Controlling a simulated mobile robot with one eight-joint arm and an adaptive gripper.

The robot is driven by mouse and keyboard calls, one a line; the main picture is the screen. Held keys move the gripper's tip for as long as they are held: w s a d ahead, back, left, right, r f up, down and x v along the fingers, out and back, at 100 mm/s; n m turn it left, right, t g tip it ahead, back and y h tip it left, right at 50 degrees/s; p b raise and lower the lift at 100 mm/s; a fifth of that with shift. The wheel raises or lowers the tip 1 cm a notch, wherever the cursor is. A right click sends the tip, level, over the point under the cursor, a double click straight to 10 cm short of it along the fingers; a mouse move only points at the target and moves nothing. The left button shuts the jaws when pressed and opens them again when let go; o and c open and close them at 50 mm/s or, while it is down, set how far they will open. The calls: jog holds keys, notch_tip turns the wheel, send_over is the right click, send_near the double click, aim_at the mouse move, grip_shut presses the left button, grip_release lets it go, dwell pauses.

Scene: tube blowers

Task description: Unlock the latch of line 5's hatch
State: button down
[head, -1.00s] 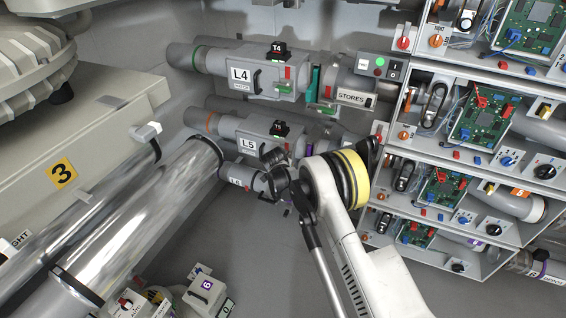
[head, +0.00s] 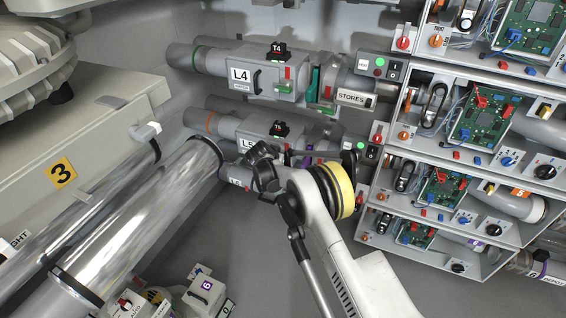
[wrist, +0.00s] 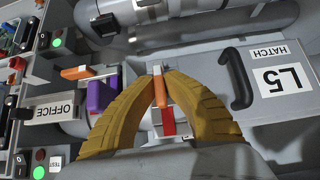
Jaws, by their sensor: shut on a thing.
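The L5 hatch (wrist: 275,100) is a grey box with an upside-down label and a black handle (wrist: 237,80) in the wrist view. Beside it, a latch with an upright orange tab (wrist: 158,90) and a red block (wrist: 168,122) shows between my yellow fingers. My gripper (wrist: 159,76) is shut on the orange tab, one finger on each side. In the head view, line 5's housing (head: 256,128) sits below line 4, its label partly covered by my arm. The latch cannot be made out there.
The L4 housing (head: 265,75) is above line 5. Racks of circuit boards (head: 480,120) stand to the right, and a shiny pipe (head: 150,220) is to the left.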

jog(key=c, duration=1.5)
grip_release()
jog(key=v, duration=1.2)
